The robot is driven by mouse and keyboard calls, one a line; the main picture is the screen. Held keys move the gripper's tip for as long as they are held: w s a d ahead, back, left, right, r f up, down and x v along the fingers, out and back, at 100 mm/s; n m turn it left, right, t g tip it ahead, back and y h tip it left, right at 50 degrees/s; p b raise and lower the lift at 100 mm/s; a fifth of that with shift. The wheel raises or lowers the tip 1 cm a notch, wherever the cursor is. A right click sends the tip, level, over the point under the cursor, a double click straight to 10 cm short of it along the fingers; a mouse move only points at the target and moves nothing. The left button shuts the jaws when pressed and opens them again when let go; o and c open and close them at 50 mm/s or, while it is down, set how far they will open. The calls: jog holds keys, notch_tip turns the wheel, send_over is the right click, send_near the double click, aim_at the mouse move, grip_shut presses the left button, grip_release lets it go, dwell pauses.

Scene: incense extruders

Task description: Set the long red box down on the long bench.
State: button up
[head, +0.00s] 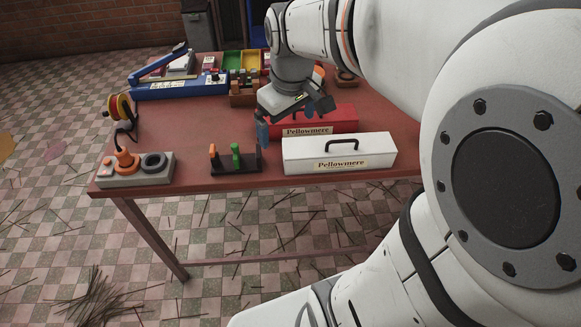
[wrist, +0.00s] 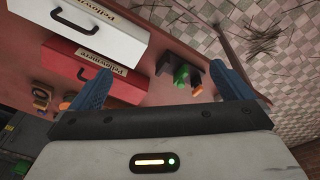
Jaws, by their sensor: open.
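The long red box (head: 322,121), labelled Pellowmere, sits on the red-topped bench (head: 215,125) behind a similar white box (head: 338,160). In the wrist view the red box (wrist: 62,68) is at the left, its dark handle showing. My gripper (wrist: 160,70) is open, its two blue fingers wide apart with nothing held between them. The left finger overlaps the end of the red box in that view; I cannot tell if they touch. In the head view my gripper (head: 264,130) is over the bench at the red box's left end, partly hiding it.
A black stand with green and orange pieces (head: 236,158) is left of the white box. A grey base with an orange part (head: 128,167) stands at the front left corner. A blue lever device (head: 180,88) and coloured trays (head: 243,60) are at the back. Bare bench lies mid-left.

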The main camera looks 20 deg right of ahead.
jog(key=s+a+f+m, duration=0.3)
jog(key=s+m, duration=0.1)
jog(key=s, duration=0.6)
jog(key=shift+f+t, duration=0.3)
jog(key=shift+t, duration=0.1)
jog(key=shift+s, duration=0.1)
dwell(0.4)
